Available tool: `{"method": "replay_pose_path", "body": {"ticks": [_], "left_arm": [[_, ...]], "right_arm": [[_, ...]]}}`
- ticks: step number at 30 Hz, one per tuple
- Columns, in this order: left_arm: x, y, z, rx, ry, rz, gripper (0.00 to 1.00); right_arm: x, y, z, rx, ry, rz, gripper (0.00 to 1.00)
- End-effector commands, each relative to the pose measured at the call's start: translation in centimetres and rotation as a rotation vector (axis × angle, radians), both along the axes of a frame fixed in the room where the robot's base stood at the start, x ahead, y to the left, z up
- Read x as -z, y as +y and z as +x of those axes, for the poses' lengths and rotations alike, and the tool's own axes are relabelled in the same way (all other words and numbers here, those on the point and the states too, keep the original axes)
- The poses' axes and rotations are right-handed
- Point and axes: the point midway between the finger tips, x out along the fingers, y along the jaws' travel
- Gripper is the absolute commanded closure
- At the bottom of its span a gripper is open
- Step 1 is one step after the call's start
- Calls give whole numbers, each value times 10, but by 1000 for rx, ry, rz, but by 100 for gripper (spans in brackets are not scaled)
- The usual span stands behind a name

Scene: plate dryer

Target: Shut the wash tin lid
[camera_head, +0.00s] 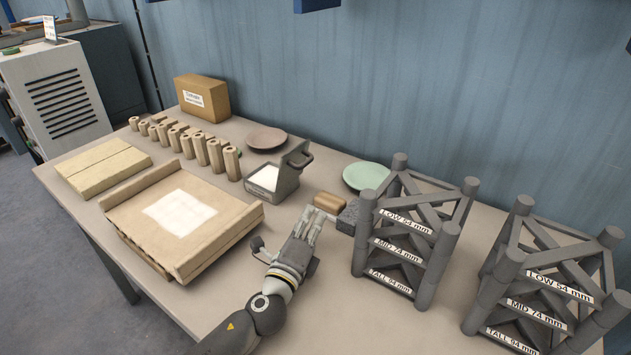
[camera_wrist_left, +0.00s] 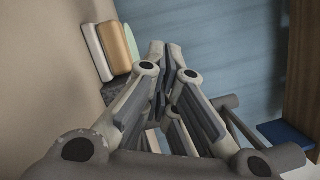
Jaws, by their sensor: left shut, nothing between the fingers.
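The wash tin (camera_head: 271,188) is a small grey box with white contents, standing near the middle of the table. Its grey lid (camera_head: 294,163) is raised at the tin's right back side, with a handle at the top, so the tin is open. My left gripper (camera_head: 310,217) is in front and to the right of the tin, apart from it, with its fingers together and empty. In the left wrist view its fingertips (camera_wrist_left: 165,48) point toward the blue wall. I cannot make out the tin there. My right gripper is not in view.
A tan block (camera_head: 328,202) and a dark grey block (camera_head: 348,217) lie just beyond my left gripper. Two grey racks (camera_head: 447,243) (camera_head: 508,270) stand to the right. A green plate (camera_head: 365,176), a brown plate (camera_head: 267,137) and a cardboard tray (camera_head: 125,212) are around the tin.

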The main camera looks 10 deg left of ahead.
Motion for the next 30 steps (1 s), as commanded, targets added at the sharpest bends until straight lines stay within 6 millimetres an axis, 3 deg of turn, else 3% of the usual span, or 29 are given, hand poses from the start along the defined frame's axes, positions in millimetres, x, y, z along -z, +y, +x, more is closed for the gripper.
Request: {"method": "replay_pose_path", "body": {"ticks": [17,22,30], "left_arm": [[-13,-14,95,-1,-2,-1,100],[-25,8,102,-1,-1,1,100],[-30,20,106,2,0,-2,100]], "right_arm": [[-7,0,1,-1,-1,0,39],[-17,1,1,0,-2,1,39],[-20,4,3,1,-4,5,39]]}}
